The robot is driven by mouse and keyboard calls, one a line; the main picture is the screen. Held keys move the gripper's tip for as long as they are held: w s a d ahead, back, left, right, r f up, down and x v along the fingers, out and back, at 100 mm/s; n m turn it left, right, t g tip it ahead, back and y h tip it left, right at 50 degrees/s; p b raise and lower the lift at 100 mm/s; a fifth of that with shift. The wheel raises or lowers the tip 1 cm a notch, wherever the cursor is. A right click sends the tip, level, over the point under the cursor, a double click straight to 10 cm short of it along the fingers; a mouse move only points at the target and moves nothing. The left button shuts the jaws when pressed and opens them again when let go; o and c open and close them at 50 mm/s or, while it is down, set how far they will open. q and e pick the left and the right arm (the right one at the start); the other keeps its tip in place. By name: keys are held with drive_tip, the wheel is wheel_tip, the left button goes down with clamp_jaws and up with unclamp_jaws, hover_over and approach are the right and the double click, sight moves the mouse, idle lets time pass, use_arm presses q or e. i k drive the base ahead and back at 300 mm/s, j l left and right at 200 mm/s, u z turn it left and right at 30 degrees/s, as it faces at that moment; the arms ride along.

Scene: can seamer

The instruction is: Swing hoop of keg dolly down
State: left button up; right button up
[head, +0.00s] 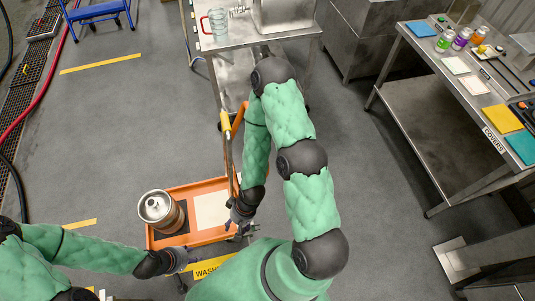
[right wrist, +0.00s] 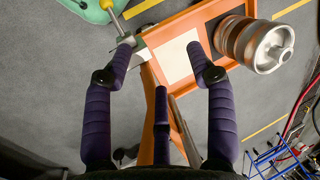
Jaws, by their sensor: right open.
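The keg dolly (head: 193,237) is a low orange platform on the floor at the lower middle of the head view; its orange deck also shows in the right wrist view (right wrist: 180,24). Its hoop (head: 238,122) stands up at the dolly's right side, with a yellow grip near its top, partly hidden by my right arm. My right gripper (head: 243,212) is low beside the hoop, above the dolly's right edge. In the right wrist view its purple fingers (right wrist: 161,48) are spread, with nothing visibly held. My left gripper (head: 183,261) is at the dolly's front edge; its fingers are too small to read.
A steel keg (head: 160,210) with a copper-coloured side stands on the dolly's left part. A steel table (head: 225,43) with a clear jug (head: 217,24) is behind. A covers table (head: 425,60) stands at right. The floor left of the dolly is mostly clear.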

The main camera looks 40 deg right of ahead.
sight(226, 130)
drive_tip(key=i+l+z, duration=0.1)
drive_tip(key=z, duration=0.65)
